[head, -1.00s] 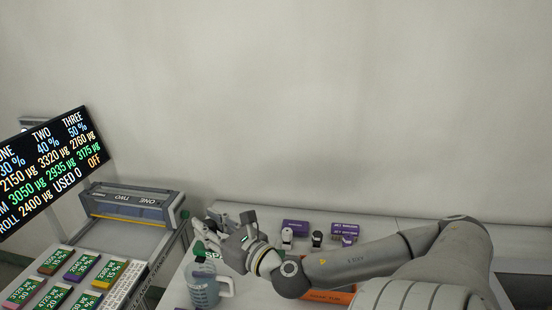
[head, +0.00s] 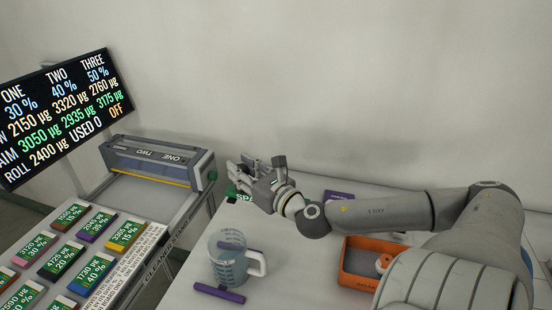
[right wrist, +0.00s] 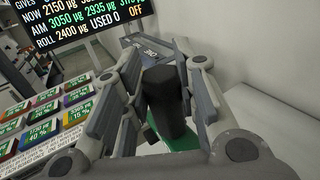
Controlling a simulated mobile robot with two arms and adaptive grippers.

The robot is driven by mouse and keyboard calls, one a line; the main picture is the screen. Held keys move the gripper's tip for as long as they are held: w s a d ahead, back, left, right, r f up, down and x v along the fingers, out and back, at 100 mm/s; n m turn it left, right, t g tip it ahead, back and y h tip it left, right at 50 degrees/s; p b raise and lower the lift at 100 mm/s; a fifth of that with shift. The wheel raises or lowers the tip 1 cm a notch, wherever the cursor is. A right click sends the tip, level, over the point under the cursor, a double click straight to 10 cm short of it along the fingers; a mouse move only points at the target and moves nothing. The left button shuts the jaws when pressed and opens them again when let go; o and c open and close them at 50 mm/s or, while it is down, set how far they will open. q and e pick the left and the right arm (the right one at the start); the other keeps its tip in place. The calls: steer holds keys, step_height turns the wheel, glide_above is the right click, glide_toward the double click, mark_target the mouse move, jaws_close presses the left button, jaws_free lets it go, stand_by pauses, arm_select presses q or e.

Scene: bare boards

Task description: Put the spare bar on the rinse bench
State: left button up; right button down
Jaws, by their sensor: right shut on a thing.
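My right gripper (head: 240,178) is over the far left of the white bench (head: 190,262). In the right wrist view it (right wrist: 165,95) is shut on a dark, upright, blocky piece (right wrist: 165,103), which looks like the spare bar's grip. Something green (right wrist: 178,143) shows right below that piece; I cannot tell if they are joined. In the head view a green part lettered "SPA" (head: 243,198) shows below the fingers, its rest hidden by my gripper. My left gripper is not in view. I cannot make out a label naming the rinse bench.
A clear jug (head: 226,268) stands on the bench, with a purple bar (head: 218,293) beside it. An orange tray (head: 362,285) is at the right. A screen (head: 66,112) hangs behind.

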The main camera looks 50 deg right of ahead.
steer(key=w+d+f+b, duration=0.3)
steer(key=w+d+f, duration=0.4)
steer(key=f, duration=0.4)
steer(key=shift+w+d+f, duration=0.25)
steer(key=shift+d+f, duration=0.05)
steer(key=shift+d, duration=0.2)
steer(key=c, duration=1.1)
jaws_free()
steer(key=shift+f, duration=0.1)
steer(key=shift+c, duration=0.2)
